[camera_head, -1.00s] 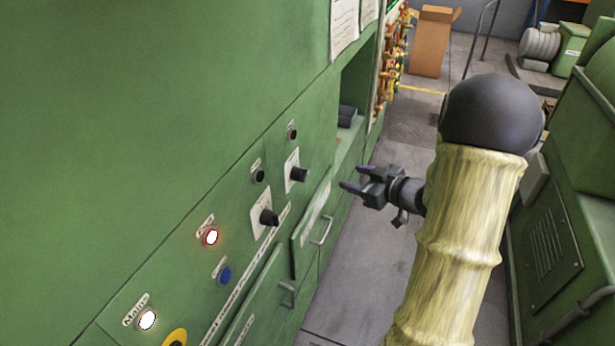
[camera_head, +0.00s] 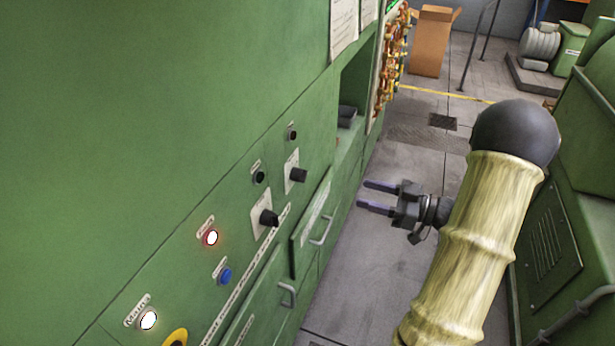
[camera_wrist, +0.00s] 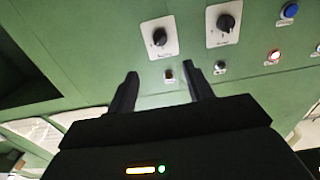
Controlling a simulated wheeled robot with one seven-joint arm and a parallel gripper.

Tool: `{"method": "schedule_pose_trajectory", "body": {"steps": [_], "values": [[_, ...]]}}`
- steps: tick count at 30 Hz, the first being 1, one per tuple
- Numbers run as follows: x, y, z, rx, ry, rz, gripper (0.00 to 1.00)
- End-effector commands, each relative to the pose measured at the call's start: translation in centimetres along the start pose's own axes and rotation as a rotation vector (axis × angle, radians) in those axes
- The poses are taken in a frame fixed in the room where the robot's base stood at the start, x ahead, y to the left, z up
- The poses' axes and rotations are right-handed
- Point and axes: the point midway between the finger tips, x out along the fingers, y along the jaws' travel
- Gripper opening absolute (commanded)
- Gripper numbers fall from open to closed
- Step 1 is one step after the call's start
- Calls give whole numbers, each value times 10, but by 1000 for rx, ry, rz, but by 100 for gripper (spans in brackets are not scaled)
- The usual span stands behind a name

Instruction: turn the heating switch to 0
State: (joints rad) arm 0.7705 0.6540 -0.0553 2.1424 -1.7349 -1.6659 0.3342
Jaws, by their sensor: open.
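Two black rotary switches on white plates sit on the green cabinet panel. The farther switch (camera_head: 298,174) also shows in the wrist view (camera_wrist: 160,37). The nearer switch (camera_head: 269,217) shows there too (camera_wrist: 227,22). Their lettering is too small to read, so I cannot tell which is the heating switch. My gripper (camera_head: 362,195) is open and empty, to the right of the panel and apart from it, its fingers pointing left. In the wrist view its fingertips (camera_wrist: 161,72) show below the farther switch.
A lit red-ringed button (camera_head: 211,237), a blue button (camera_head: 225,276) and a lit white button (camera_head: 147,320) share the panel. Drawer handles (camera_head: 321,229) stick out below the switches. Green machinery (camera_head: 550,245) stands at the right. The aisle floor (camera_head: 365,260) between is clear.

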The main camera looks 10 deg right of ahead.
Motion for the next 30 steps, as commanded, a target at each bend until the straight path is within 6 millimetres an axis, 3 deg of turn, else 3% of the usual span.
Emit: {"method": "schedule_pose_trajectory", "body": {"steps": [21, 30], "values": [[126, -2, -2, 3, -1, -5, 51], [158, -1, 0, 1, -1, -1, 51]]}}
